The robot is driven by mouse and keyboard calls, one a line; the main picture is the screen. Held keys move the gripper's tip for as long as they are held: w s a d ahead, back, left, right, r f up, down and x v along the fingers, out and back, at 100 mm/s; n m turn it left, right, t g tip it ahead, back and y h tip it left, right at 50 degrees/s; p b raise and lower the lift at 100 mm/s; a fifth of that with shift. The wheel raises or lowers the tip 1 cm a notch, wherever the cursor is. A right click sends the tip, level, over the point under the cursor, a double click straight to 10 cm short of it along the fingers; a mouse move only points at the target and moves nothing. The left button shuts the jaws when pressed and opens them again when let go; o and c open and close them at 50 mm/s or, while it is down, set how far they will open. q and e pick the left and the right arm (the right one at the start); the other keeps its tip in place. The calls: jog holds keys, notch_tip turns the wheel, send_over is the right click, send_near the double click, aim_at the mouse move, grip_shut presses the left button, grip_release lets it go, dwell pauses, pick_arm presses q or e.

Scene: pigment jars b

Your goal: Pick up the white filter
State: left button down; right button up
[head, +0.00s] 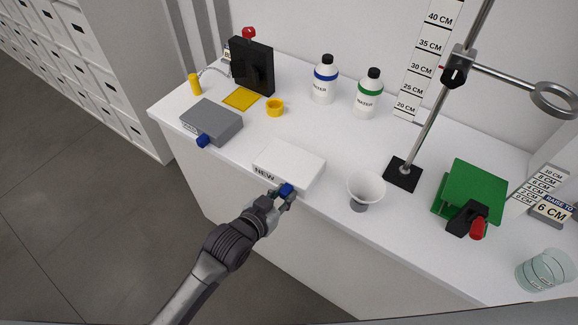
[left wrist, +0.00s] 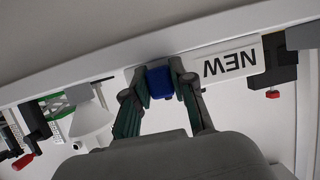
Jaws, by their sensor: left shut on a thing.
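The white filter (head: 291,163) is a flat white box marked NEW near the front edge of the white table. Its blue handle (head: 286,189) points toward the front. My left gripper (head: 280,196) comes in from the front and is shut on this blue handle. In the left wrist view the fingers of the left gripper (left wrist: 158,82) lie on both sides of the blue handle, and the white filter (left wrist: 215,64) with its NEW label shows behind. The filter appears to rest on the table; any small gap under it cannot be told. My right gripper is not in view.
A grey box (head: 212,122) with a blue handle lies to the left. Two water bottles (head: 325,80) (head: 368,95) stand behind.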

pick_arm(q)
notch_tip(320, 180, up, 10)
jog(key=shift+r+b, duration=0.1)
jog(key=shift+b, duration=0.25)
dwell(0.4)
